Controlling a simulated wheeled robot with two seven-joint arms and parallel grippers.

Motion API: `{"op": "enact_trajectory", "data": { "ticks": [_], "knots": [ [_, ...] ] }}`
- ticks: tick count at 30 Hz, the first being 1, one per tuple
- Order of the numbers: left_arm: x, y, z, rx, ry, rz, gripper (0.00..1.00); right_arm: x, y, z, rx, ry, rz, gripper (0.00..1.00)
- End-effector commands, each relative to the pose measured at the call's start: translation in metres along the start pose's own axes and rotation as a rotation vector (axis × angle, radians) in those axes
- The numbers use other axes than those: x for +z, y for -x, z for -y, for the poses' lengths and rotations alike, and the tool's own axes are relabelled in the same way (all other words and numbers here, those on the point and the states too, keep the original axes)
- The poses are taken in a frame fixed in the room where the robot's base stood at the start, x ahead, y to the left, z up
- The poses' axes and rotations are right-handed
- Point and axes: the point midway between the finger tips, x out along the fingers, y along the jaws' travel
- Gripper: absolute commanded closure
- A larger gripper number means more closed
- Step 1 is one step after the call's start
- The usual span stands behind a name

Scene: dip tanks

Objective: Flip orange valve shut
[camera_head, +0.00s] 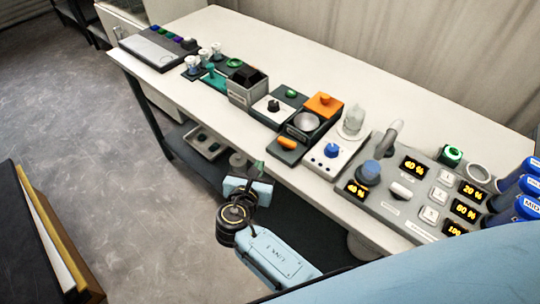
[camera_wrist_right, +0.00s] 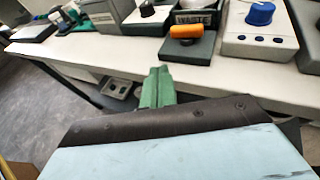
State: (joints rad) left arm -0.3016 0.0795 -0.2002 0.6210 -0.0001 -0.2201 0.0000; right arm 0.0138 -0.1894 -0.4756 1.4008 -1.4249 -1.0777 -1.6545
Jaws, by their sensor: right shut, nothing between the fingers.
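The orange valve handle (camera_head: 286,143) sits on a small dark block (camera_head: 288,155) at the table's front edge. It also shows in the right wrist view (camera_wrist_right: 186,32), lying roughly crosswise on its dark block (camera_wrist_right: 187,48). My right gripper (camera_head: 259,167) is in front of and below the table edge, apart from the valve. Its green fingers (camera_wrist_right: 157,85) are shut and empty, and in the wrist view they point toward the block. My left gripper is not in view.
An orange block with a knob (camera_head: 323,104) stands behind the valve. A white box with a blue knob (camera_head: 332,151) is right of it, and a black-knob box (camera_head: 273,106) is behind left. A grey control panel (camera_head: 405,205) fills the right. The white table (camera_head: 300,55) is clear behind.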

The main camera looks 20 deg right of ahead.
Motion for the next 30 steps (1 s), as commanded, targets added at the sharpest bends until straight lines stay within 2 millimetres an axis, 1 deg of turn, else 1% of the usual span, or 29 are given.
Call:
{"op": "enact_trajectory", "data": {
  "ticks": [1, 3, 6, 9, 13, 27, 29, 30],
  "knots": [
    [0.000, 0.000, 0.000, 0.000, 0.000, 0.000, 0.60, 0.000, 0.011, -0.004, 0.002, -0.002, -0.002, 1.00],
    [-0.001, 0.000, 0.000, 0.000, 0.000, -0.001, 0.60, 0.000, 0.023, -0.007, 0.001, -0.001, -0.002, 1.00],
    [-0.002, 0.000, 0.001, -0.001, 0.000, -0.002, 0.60, 0.000, 0.036, -0.011, 0.001, 0.000, -0.001, 1.00],
    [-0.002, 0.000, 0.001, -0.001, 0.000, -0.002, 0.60, 0.000, 0.044, -0.013, 0.000, 0.001, 0.000, 1.00],
    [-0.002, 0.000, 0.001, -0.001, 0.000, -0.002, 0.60, 0.001, 0.048, -0.014, 0.001, 0.000, 0.001, 1.00],
    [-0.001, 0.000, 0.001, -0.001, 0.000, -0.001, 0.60, 0.001, 0.048, -0.014, 0.000, 0.001, 0.001, 1.00],
    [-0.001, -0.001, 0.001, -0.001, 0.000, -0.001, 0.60, -0.001, 0.047, -0.013, 0.001, -0.001, -0.003, 1.00],
    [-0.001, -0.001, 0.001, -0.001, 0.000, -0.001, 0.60, -0.006, 0.046, -0.013, 0.004, -0.006, -0.012, 1.00]
  ]
}}
